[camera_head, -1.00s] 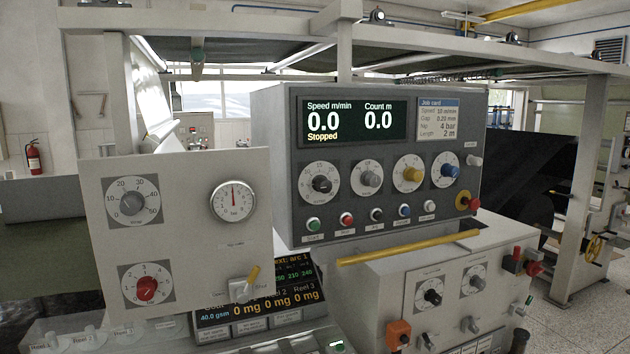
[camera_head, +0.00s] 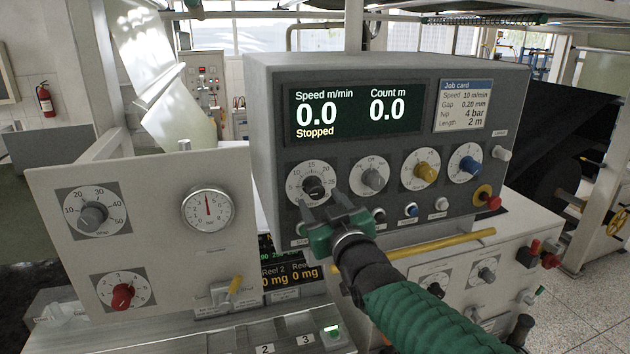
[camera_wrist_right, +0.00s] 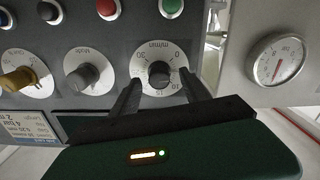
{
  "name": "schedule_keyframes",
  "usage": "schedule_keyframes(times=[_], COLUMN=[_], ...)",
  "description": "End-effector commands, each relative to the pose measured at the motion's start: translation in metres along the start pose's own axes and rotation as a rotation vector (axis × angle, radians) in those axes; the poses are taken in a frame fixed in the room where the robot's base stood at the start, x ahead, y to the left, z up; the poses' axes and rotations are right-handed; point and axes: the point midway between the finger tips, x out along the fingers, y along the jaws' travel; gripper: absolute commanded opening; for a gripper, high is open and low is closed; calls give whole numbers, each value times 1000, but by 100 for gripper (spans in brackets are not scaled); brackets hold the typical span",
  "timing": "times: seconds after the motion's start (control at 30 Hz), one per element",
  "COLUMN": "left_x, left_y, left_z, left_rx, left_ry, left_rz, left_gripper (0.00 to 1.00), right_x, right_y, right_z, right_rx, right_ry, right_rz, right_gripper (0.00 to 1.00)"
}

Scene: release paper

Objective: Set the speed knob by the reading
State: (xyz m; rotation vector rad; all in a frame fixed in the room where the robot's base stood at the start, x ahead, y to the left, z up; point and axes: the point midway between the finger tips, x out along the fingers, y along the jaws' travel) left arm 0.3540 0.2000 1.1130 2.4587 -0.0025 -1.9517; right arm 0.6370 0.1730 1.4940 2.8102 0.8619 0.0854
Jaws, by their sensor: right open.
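The speed knob (camera_head: 313,188) is a small black knob on a white m/min dial, the leftmost of the console's row of dials. The display (camera_head: 352,112) reads Speed 0.0 m/min, Count 0.0 m, Stopped. The job card (camera_head: 463,106) reads Speed 10 m/min. My right gripper (camera_head: 328,209) is open just in front of and below the knob. In the right wrist view the speed knob (camera_wrist_right: 161,78) sits between the two open fingers (camera_wrist_right: 163,92), and I cannot tell that either touches it. My left gripper is not in view.
Beside the speed dial are a grey mode knob (camera_head: 373,179), a yellow knob (camera_head: 426,173) and a blue knob (camera_head: 469,165). Push buttons line the row below, partly hidden by my arm. A panel with a pressure gauge (camera_head: 207,210) stands at left. A yellow bar (camera_head: 440,243) runs below the console.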

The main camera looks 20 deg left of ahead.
Motion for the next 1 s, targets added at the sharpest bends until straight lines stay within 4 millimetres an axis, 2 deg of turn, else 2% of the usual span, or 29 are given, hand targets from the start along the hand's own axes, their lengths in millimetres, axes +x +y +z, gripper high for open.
schedule_keyframes(times=[0.03, 0.2, 0.57, 0.9, 0.97, 1.0], left_x=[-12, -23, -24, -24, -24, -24], left_y=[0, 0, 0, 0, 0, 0], left_z=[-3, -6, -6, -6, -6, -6], left_rx=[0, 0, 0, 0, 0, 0], left_ry=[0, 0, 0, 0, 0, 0], left_rz=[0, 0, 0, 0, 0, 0], left_gripper=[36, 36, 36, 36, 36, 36], right_x=[12, 36, 46, 45, 45, 45], right_y=[1, 0, 0, 0, 0, 0], right_z=[-5, -5, 0, -1, -1, -1], right_rx=[0, -1, -1, -1, -1, -1], right_ry=[-2, 2, 0, 1, 1, 1], right_rz=[-1, 0, 0, 1, 1, 0], right_gripper=[54, 54, 53, 8, 0, 0])
